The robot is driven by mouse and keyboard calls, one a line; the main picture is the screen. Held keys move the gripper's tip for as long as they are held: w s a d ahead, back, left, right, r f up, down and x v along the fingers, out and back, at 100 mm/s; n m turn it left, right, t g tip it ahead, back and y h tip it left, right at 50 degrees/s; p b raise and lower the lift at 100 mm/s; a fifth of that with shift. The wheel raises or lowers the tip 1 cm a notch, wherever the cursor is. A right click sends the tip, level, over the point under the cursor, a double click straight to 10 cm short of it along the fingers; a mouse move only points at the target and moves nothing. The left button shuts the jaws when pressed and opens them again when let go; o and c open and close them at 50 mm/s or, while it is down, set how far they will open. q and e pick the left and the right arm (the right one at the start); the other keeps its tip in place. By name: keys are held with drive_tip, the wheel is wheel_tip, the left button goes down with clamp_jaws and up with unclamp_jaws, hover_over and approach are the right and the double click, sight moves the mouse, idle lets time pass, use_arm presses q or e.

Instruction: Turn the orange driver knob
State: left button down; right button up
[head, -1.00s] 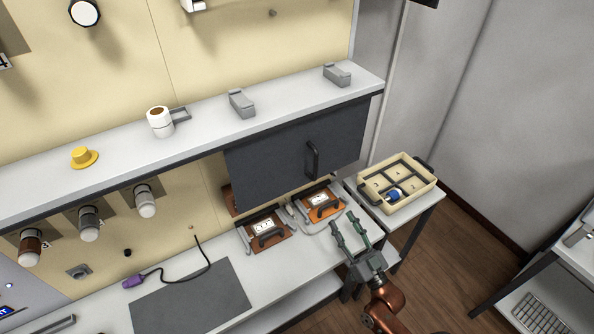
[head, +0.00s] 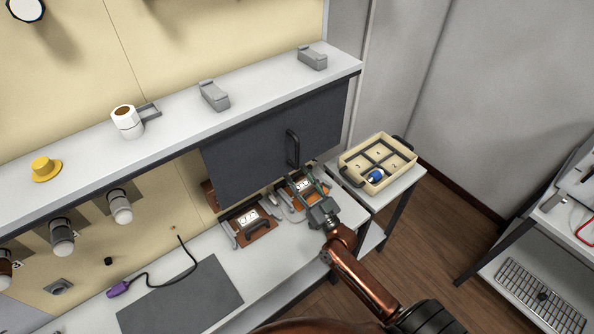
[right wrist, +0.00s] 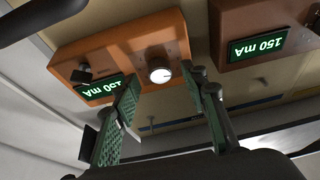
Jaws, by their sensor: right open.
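The orange driver (head: 294,201) stands on the bench below the dark cabinet and is partly covered by my right gripper in the head view. In the right wrist view, the orange driver (right wrist: 122,50) appears upside down with a green display reading 150 mA. Its round white-faced knob (right wrist: 160,75) is on the front. My right gripper (head: 309,186) is open in front of this driver. In the right wrist view, my right gripper's green-padded fingers (right wrist: 164,88) lie on either side of the knob, with a gap to each side. I cannot tell how far the knob is in depth.
A brown driver (head: 262,231) stands left of the orange one, and also shows in the right wrist view (right wrist: 260,35). The dark cabinet (head: 250,155) with a handle hangs close above. A divided tray (head: 402,147) with a blue item stands to the right. A dark mat (head: 180,300) lies left.

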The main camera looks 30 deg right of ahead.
drive_tip(key=shift+x, duration=0.95)
drive_tip(key=shift+s+r, duration=0.1)
drive_tip(key=shift+r, duration=0.05)
drive_tip(key=shift+c, duration=0.7)
drive_tip(key=c, duration=0.9)
drive_tip(key=shift+d, duration=0.25)
clamp_jaws()
drive_tip(key=m+h+p, duration=0.1)
drive_tip(key=m+p, duration=0.2)
drive_tip(key=m+g+h+p, duration=0.1)
drive_tip(key=m+h+p, duration=0.1)
drive_tip(key=m+p, duration=0.2)
drive_tip(key=a+m+h+p, duration=0.1)
drive_tip(key=m+h+p, duration=0.1)
drive_tip(key=m+p, duration=0.1)
drive_tip(key=shift+r+m, duration=0.1)
drive_tip(key=shift+m, duration=0.3)
